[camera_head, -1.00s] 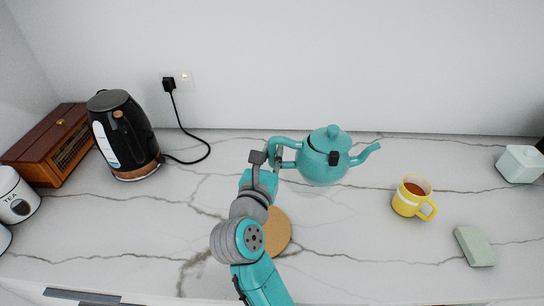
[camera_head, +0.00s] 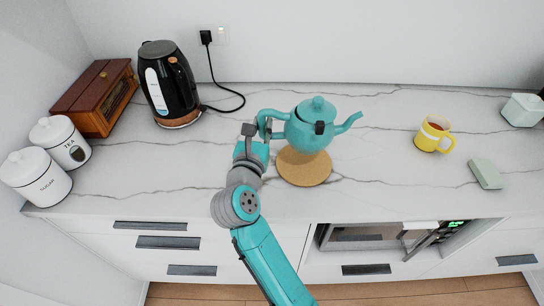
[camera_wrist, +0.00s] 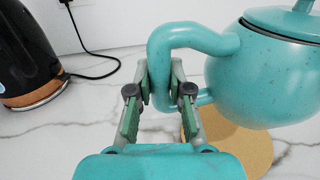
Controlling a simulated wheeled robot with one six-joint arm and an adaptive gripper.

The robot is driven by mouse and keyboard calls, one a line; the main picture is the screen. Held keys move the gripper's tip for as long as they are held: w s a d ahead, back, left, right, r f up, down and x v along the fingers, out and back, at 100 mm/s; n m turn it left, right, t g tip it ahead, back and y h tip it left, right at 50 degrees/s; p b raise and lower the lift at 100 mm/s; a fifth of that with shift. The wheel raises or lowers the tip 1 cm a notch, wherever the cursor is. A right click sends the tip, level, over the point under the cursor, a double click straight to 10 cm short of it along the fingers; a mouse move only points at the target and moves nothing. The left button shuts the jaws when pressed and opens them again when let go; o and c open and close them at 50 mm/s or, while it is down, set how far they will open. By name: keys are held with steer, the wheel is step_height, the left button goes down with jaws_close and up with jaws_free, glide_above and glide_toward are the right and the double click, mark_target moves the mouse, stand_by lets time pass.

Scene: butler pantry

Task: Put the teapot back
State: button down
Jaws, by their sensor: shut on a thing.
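The teal teapot (camera_head: 310,125), with its lid on, is upright with its spout to the right. My gripper (camera_head: 262,130) is shut on its handle, on the left side; the wrist view shows both fingers (camera_wrist: 160,95) around the teapot's handle (camera_wrist: 160,48). A round cork mat (camera_head: 303,172) lies on the counter just below the teapot in the head view. In the wrist view the cork mat (camera_wrist: 243,150) shows under the pot, which seems held above it; the exact gap is unclear. The teapot hides the mat's far part.
A black kettle (camera_head: 169,85) on the marble counter (camera_head: 380,185) stands left of the teapot, its cord running to a wall socket. A wooden box (camera_head: 97,98), white canisters (camera_head: 62,143), yellow mug (camera_head: 432,135) and green sponge (camera_head: 486,174) are well apart from it.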

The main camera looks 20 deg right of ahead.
mark_target(261, 135)
step_height(261, 135, down, 4)
steer(key=shift+a+r, duration=0.1)
steer(key=shift+r, duration=0.05)
steer(key=shift+f, duration=1.95)
steer(key=c, duration=1.1)
jaws_free()
steer(key=shift+f, duration=0.1)
steer(key=v, duration=1.2)
